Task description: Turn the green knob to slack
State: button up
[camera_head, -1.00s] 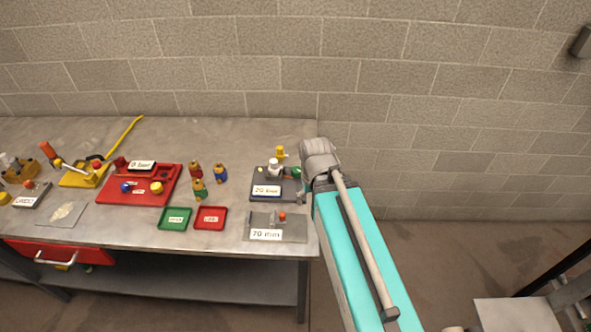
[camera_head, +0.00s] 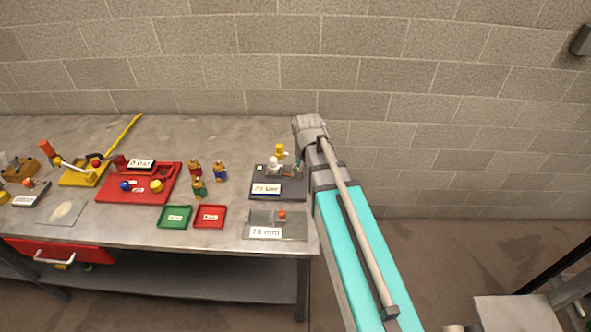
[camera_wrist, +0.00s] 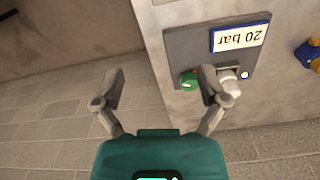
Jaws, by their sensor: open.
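The green knob (camera_wrist: 188,82) sits on the dark grey panel (camera_wrist: 185,45) labelled 20 bar, beside a white knob (camera_wrist: 229,84). In the wrist view my gripper (camera_wrist: 164,88) is open and empty. The green knob shows between its fingers, close to the right finger and well away from the left one. I cannot tell whether the right finger touches a knob.
A grey plate (camera_head: 295,230) with an orange-topped part lies in front of the panel. A yellow fitting (camera_head: 281,151) stands behind it. Green (camera_head: 163,222) and red (camera_head: 199,221) trays and several coloured fittings are to the left. The bench ends right of the panel.

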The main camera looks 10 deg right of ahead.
jog(key=w+m, duration=0.8)
jog(key=w, duration=0.8)
jog(key=shift+w+f, duration=0.25)
jog(key=shift+w, duration=0.15)
jog(key=shift+f+b, duration=0.2)
jog(key=shift+b, duration=0.2)
notch_tip(320, 180, down, 13)
jog(key=b, duration=1.3)
jog(key=shift+f, duration=0.2)
jog(key=c, duration=1.1)
jog(key=shift+c, duration=0.2)
